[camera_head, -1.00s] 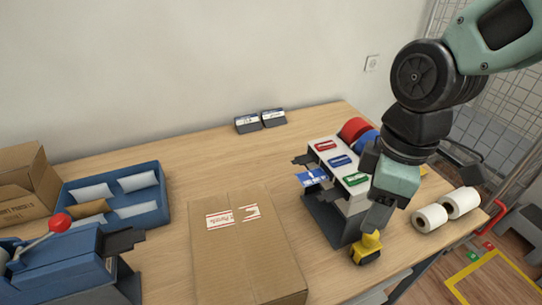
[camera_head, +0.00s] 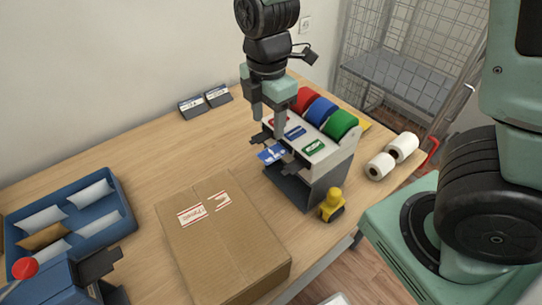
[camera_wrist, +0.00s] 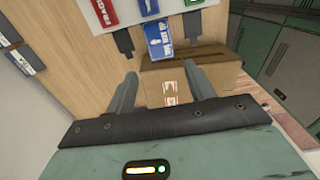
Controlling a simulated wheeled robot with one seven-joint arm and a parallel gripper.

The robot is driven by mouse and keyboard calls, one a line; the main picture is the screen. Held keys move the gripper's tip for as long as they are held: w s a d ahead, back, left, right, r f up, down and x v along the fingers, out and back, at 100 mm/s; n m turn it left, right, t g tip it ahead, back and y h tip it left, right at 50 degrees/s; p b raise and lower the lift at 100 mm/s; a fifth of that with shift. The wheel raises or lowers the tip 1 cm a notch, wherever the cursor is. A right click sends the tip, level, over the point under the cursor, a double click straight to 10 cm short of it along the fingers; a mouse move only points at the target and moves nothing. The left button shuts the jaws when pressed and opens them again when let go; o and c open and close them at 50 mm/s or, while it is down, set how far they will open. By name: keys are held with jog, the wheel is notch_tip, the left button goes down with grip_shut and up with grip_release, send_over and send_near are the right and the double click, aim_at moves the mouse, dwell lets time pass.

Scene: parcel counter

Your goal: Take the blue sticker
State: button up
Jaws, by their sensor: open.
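The blue sticker (camera_head: 271,154) with white print sticks out from the front of the label dispenser (camera_head: 318,160), between dark prongs. The dispenser has red, blue and green labels on its white top. In the wrist view the blue sticker (camera_wrist: 159,38) lies ahead of the fingers, roughly in line with the gap between them. My gripper (camera_head: 268,122) is open and empty, above the dispenser's front left end, close to the sticker but apart from it. Its two fingers (camera_wrist: 162,80) show spread in the wrist view.
A taped cardboard box (camera_head: 222,240) lies left of the dispenser. A blue tray of envelopes (camera_head: 122,206) is at left.

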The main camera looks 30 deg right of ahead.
aim_at(269, 155)
notch_tip(269, 155, down, 9)
jog(key=b, duration=0.7)
jog(key=c, duration=0.5)
